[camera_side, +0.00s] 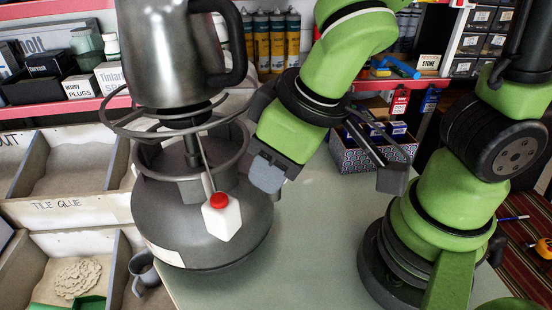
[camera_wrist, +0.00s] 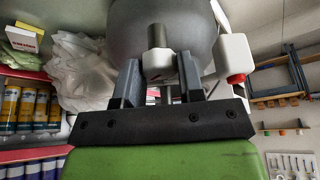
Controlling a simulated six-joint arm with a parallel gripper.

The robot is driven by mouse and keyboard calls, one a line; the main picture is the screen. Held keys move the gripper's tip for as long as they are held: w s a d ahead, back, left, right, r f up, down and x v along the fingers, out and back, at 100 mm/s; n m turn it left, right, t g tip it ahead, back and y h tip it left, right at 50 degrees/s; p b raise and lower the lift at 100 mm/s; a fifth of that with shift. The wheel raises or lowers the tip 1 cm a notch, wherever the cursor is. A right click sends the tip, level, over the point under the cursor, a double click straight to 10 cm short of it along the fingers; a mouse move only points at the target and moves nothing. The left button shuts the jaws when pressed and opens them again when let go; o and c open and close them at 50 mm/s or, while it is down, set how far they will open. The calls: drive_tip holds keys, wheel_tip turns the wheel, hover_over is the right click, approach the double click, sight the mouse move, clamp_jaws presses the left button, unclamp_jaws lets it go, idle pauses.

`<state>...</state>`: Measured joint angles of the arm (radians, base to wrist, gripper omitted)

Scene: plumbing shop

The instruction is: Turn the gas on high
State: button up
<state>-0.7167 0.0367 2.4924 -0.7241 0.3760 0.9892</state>
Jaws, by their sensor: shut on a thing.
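A gas burner stands on a wide grey gas cylinder (camera_side: 215,240) on the table. A white box with a red button (camera_side: 220,215) hangs at its front; it also shows at the right in the wrist view (camera_wrist: 236,58). My gripper (camera_side: 262,178) is low at the burner's right side, beside the cylinder. In the wrist view my gripper (camera_wrist: 159,78) has its two grey fingers on either side of a small whitish knob (camera_wrist: 158,62) on a dark stem, and is shut on it. The knob cannot be made out in the side view; its setting is unclear.
A steel kettle (camera_side: 180,50) with a black handle sits on the burner's ring support, close to my arm. The pale table top (camera_side: 315,240) is clear right of the cylinder. Shelves and bins stand behind and left. A patterned box (camera_side: 372,152) is at the back right.

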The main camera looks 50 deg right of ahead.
idle(0.4)
drive_tip(key=o, duration=0.9)
drive_tip(key=v, duration=1)
drive_tip(key=d+m+t, duration=0.1)
drive_tip(key=d+m, duration=0.1)
drive_tip(key=d, duration=0.1)
drive_tip(key=d+r+m+t, duration=0.1)
drive_tip(key=d+m, duration=0.1)
drive_tip(key=d, duration=0.1)
drive_tip(key=s+d+m+y, duration=0.1)
drive_tip(key=d+m, duration=0.1)
drive_tip(key=d, duration=0.1)
drive_tip(key=shift+r+t, duration=0.35)
drive_tip(key=shift+t, duration=0.05)
